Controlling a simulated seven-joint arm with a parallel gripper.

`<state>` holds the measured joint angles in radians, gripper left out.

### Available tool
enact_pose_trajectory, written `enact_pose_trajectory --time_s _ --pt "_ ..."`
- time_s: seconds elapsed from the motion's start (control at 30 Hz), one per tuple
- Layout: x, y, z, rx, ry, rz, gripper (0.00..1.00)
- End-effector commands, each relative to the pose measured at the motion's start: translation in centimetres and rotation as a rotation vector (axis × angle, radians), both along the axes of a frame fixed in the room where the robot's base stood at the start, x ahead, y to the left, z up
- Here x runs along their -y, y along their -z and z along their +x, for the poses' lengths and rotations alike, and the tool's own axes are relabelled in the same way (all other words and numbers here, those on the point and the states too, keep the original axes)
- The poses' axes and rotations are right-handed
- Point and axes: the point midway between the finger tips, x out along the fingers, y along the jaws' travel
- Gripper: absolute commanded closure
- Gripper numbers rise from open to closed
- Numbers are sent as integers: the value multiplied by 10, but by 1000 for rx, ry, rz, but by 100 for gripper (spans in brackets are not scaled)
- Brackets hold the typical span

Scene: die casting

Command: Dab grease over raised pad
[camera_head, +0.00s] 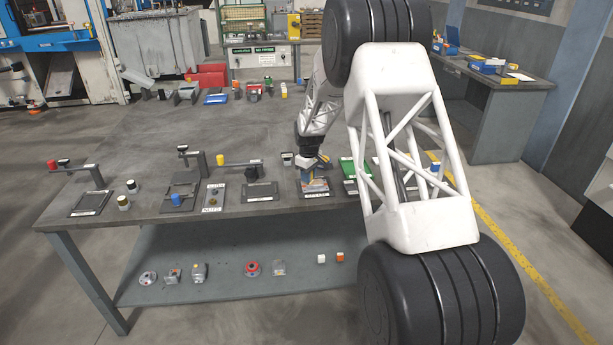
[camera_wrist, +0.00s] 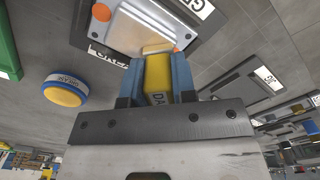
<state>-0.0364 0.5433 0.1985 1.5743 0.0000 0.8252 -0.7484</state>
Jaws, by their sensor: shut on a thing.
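My gripper (camera_wrist: 158,78) is shut on a yellow block-shaped dauber (camera_wrist: 158,72) with dark letters, partly cut off, on its side. Its blue fingers grip both sides. The dauber's paler tip overlaps the near edge of a shiny metal plate (camera_wrist: 135,30) with orange dots at its corners. I cannot tell whether tip and plate touch. A round tin (camera_wrist: 66,90) with a yellow top and a lettered blue rim stands to the left. In the head view, my gripper (camera_head: 312,170) is over a labelled station (camera_head: 316,188) near the table's front edge; the dauber is hard to make out there.
A framed station (camera_head: 262,192) lies left of the gripper, and a green tray (camera_head: 347,168) to the right. Further left are posts with arms (camera_head: 190,150) and small jars (camera_head: 124,203). My arm hides part of the table's right side. The table's middle (camera_head: 150,125) is mostly clear.

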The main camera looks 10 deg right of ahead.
Motion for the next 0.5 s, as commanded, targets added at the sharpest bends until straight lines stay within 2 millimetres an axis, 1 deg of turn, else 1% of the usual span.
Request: enact_pose_trajectory --time_s 0.5 --pt "41 0 0 -1 0 0 99"
